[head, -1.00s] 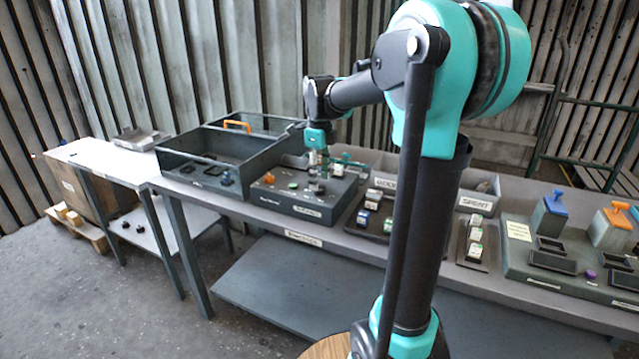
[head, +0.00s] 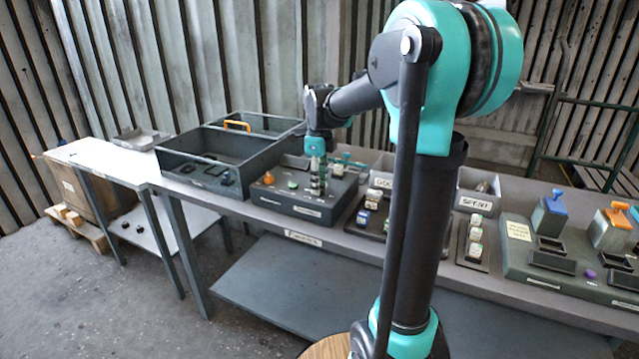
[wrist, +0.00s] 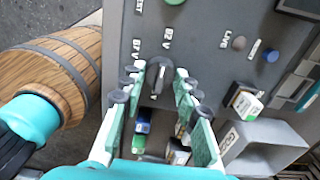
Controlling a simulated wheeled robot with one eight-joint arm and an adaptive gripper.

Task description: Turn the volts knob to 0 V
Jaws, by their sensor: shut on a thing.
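The volts knob (wrist: 158,75) is a dark knob on the grey panel (wrist: 205,60), with small printed volt marks around its far side. My gripper (wrist: 160,76) has its two green-and-white fingers on either side of the knob, shut on it. The marks are rotated and blurred, so I cannot tell which one the knob points at.
On the box are an orange knob (head: 268,178) and a green button (head: 293,185). An open grey bin (head: 190,170) stands left of it. A dark tray (head: 372,231) with small blocks is close on the right. A spent bin (head: 476,203) stands farther right.

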